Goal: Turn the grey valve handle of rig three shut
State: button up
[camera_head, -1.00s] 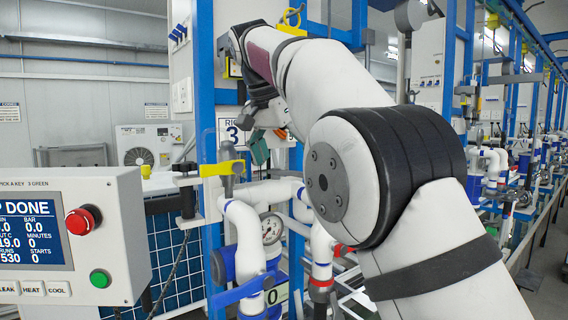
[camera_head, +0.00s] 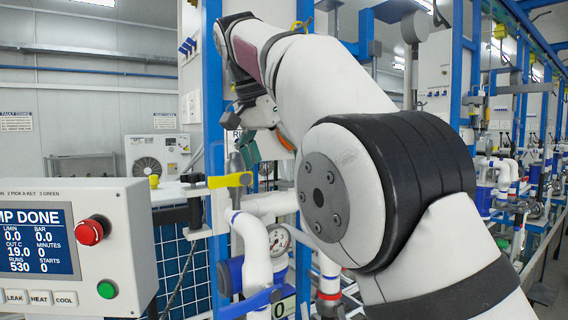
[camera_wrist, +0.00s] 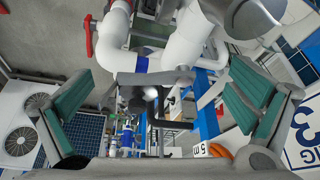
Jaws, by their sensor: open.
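My gripper (camera_head: 266,147) hangs in front of the blue post, its jaws apart and empty. In the wrist view its teal-padded fingers stand wide at left and right, and the gap between them (camera_wrist: 160,105) holds nothing. A grey lever (camera_wrist: 165,77) lies across the white pipework beyond the gap, nearer the camera than the pipe. I see no contact with it. In the head view a grey upright part (camera_head: 236,165) stands by a yellow handle (camera_head: 230,181), left of and below my gripper. I cannot tell if it is the same grey lever.
A blue handle (camera_head: 250,302) and a gauge (camera_head: 280,238) sit on the pipes below. A red handle (camera_wrist: 88,36) and a black bent bar (camera_wrist: 172,125) show in the wrist view. The sign with a 3 (camera_wrist: 305,112) is at right. A control panel (camera_head: 75,245) stands at the left.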

jog(key=s+a, duration=0.2)
jog(key=s, duration=0.1)
jog(key=s+a, duration=0.3)
jog(key=shift+s+a, duration=0.1)
jog(key=shift+s, duration=0.05)
